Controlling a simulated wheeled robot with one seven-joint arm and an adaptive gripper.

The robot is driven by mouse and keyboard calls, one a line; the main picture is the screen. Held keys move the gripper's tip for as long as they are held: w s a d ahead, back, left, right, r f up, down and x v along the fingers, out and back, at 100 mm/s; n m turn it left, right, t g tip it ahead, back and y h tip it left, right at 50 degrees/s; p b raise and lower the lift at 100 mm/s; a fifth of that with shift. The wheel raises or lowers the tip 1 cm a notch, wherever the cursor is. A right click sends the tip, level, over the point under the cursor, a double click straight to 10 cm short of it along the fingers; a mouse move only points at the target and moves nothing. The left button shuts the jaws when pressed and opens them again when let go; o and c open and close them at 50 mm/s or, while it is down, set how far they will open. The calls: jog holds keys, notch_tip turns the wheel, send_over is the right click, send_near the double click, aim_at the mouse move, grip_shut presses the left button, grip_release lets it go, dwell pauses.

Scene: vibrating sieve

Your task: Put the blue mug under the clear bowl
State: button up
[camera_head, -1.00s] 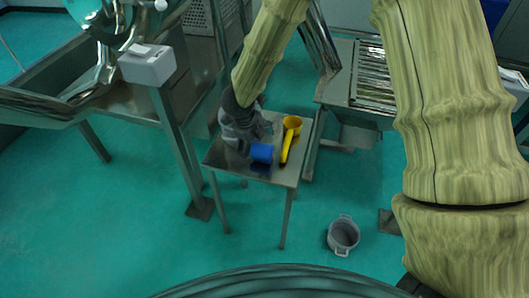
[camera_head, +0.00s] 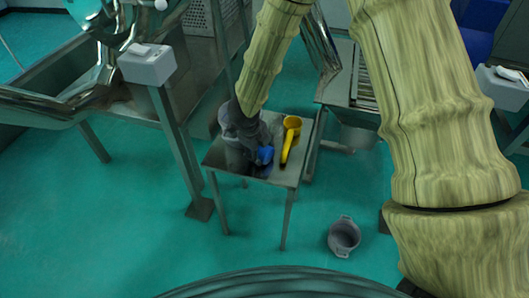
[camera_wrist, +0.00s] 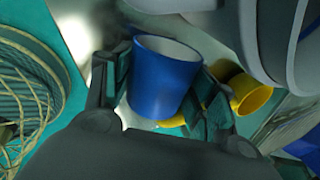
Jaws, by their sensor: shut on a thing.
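The blue mug (camera_wrist: 165,75) sits between the two fingers of my gripper (camera_wrist: 162,92) in the wrist view, its pale open mouth showing at the top. The fingers press it from both sides. In the head view my gripper (camera_head: 245,138) is over the small steel table (camera_head: 225,157), and only a small part of the mug (camera_head: 265,156) shows beside it. I cannot tell whether the mug touches the tabletop. I cannot make out the clear bowl for certain in either view.
A yellow long-handled scoop (camera_head: 291,128) lies right of the mug on the table; it also shows in the wrist view (camera_wrist: 250,95). A grey two-handled pot (camera_head: 343,236) stands on the green floor. A steel sink bench is at left, with a grey box (camera_head: 147,64) in front.

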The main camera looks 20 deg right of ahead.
jog(key=shift+c, duration=0.5)
jog(key=shift+r, duration=0.6)
notch_tip(320, 180, up, 27)
jog(key=p, duration=0.4)
jog(key=s+f+n+g+y+p, duration=0.1)
jog(key=s+f+n+y+p, duration=0.2)
jog(key=f+n, duration=0.7)
jog(key=s+f+n+g+y+p, duration=0.1)
jog(key=s+f+n+y+p, duration=0.2)
jog(key=f+n, duration=0.7)
jog(key=s+n+p, duration=0.1)
jog(key=n, duration=0.8)
jog(key=shift+s+a, duration=0.2)
jog(key=shift+a, duration=0.15)
